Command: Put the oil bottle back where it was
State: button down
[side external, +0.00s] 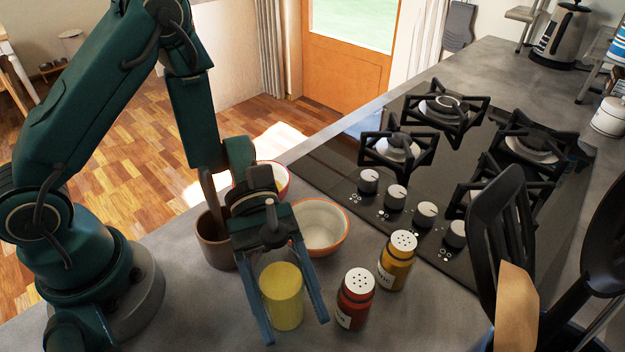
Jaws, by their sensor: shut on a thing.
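The oil bottle (282,298) shows as a clear body with yellow oil in its lower part, roughly upright over the counter at the front middle. My gripper (296,328) comes down from above and is shut on it, with one blue finger on each side. The gripper's body hides the bottle's upper part. I cannot tell whether the bottle's base touches the counter.
Right of the bottle stand a red shaker (355,300) and a yellow shaker (397,262). Behind are a white bowl (322,230), a second bowl (283,188) and a brown cup (212,242). A gas hob (345,180) lies beyond; black utensils (500,240) stand at right.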

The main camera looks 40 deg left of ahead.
aim_at(276, 249)
jog(key=shift+c, duration=0.2)
grip_release()
jog(key=shift+w+a+r, duration=0.2)
jog(key=shift+w+a, duration=0.1)
jog(key=shift+a, duration=0.15)
jog(key=shift+v, duration=1.15)
notch_tip(276, 249, up, 5)
jog(key=shift+s+d+r, duration=0.1)
jog(key=shift+d, duration=0.05)
jog(key=shift+r, duration=0.85)
